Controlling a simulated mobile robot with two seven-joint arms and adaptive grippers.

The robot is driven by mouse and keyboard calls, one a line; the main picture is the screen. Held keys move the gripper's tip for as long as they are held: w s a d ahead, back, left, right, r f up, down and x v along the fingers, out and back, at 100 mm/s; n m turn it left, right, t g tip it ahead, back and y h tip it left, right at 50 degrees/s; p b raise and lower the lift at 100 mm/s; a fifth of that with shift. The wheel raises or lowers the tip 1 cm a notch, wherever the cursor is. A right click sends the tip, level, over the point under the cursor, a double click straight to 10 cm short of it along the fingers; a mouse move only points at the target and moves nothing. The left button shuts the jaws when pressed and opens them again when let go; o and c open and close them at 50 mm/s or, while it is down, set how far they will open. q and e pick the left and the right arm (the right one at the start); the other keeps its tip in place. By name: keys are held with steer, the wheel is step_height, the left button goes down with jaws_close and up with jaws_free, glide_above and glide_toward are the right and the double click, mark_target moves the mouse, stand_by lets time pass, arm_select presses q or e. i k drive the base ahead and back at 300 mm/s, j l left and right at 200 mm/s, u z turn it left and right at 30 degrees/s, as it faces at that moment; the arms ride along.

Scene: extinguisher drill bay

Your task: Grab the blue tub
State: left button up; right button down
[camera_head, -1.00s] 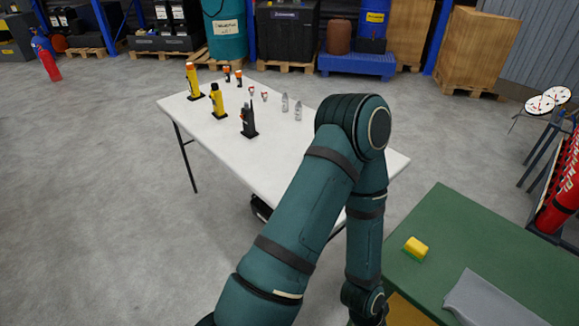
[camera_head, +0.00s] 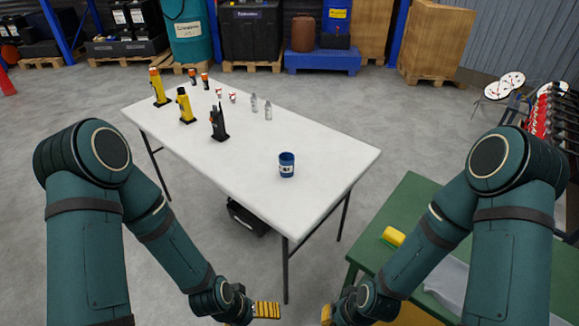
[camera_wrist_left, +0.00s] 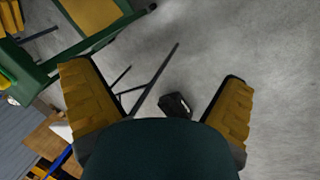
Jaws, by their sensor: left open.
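The blue tub (camera_head: 287,165), a small open cup-like container with a white label, stands upright on the near right part of the white table (camera_head: 330,160). My left gripper (camera_head: 267,310) is low at the bottom middle of the head view, in front of the table and well apart from the tub. In the left wrist view my left gripper (camera_wrist_left: 160,85) has its yellow fingers spread wide with nothing between them; the tub does not show there. My right gripper (camera_head: 328,314) is at the bottom edge, partly hidden, and its opening cannot be made out.
A radio (camera_head: 218,124), yellow devices (camera_head: 185,106) and clear bottles (camera_head: 268,109) stand farther back on the table. A green table (camera_head: 415,195) with a yellow block (camera_head: 393,237) is at the right. A black case (camera_head: 246,218) lies under the white table. Table space around the tub is clear.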

mark_target(286, 159)
steer(key=j+z, duration=0.1)
steer(key=z, duration=0.35)
steer(key=i+j+z, duration=0.1)
steer(key=z, duration=0.3)
steer(key=j+z, duration=0.1)
steer(key=z, duration=0.35)
steer(key=j+z, duration=0.35)
steer(key=k+j+z, duration=0.1)
steer(key=j+z, duration=0.25)
steer(key=j, duration=0.15)
steer(key=k+j+z, duration=0.1)
steer(key=j, duration=0.2)
steer(key=k+j+z, duration=0.1)
steer(key=j, duration=0.25)
steer(key=k+j+z, duration=0.1)
steer(key=j, duration=0.2)
